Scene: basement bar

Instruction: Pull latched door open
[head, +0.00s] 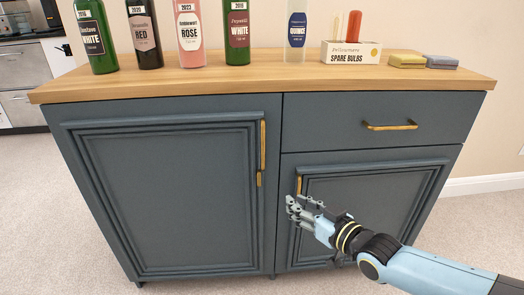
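A blue-grey cabinet has a large left door (170,200) with a long vertical brass handle (262,150) along its right edge. A smaller right door (385,195) sits below a drawer and has a vertical brass handle (299,184) near its upper left edge. Both doors look closed. My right gripper (294,203) is at the lower end of the right door's handle and hides part of it. I cannot tell whether its fingers touch the handle or are around it. My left gripper is not in view.
The drawer (335,118) with a brass handle (391,126) is closed. The wooden top (200,80) carries several bottles, a spare bulbs box (350,54) and two sponge-like blocks (408,60). Carpet (40,210) is clear at the left.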

